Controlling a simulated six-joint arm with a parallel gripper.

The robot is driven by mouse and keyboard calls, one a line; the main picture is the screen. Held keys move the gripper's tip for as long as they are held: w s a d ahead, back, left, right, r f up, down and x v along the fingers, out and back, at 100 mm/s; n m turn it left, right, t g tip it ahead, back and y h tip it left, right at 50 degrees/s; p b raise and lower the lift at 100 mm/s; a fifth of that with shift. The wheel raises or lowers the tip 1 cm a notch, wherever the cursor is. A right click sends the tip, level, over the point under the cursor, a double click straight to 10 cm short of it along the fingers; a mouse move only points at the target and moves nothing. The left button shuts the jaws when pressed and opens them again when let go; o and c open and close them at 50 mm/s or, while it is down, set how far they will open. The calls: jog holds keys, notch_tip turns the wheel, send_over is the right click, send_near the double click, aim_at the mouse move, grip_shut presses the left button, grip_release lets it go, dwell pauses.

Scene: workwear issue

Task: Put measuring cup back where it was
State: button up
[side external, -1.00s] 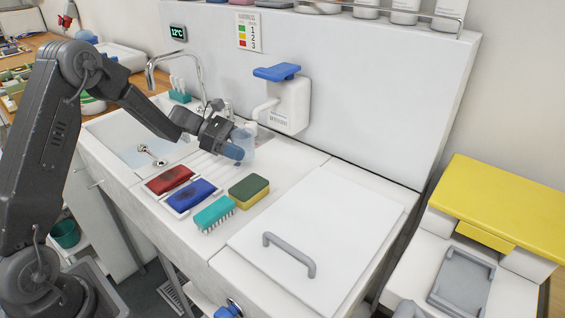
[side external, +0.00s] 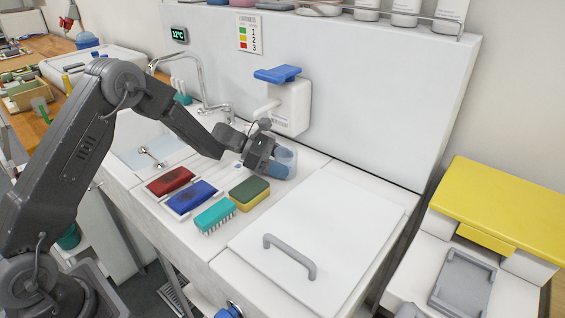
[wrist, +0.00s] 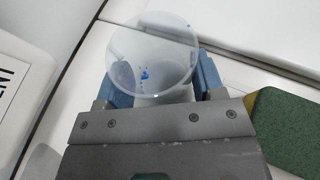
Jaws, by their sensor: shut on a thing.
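The measuring cup (side external: 287,156) is clear and pale, and sits between the blue fingertips of my gripper (side external: 270,166). In the wrist view the cup (wrist: 152,50) shows its round rim, with small blue marks inside. My gripper (wrist: 160,85) is shut on it, with a blue finger on each side. The cup is over the white counter, right of the soap dispenser's spout and behind the green and yellow sponge (side external: 249,192). I cannot tell whether its base touches the counter.
A soap dispenser (side external: 291,107) with a blue lever hangs on the back wall. A white lid (side external: 330,225) with a grey handle covers the right side.

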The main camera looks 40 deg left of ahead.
jog(key=o, duration=1)
jog(key=shift+f, duration=0.1)
jog(key=shift+a+r, duration=0.2)
jog(key=shift+r, duration=0.05)
jog(key=v, duration=1.1)
jog(key=shift+s+a+r, duration=0.1)
jog(key=shift+s+a, duration=0.1)
jog(key=shift+s, duration=0.1)
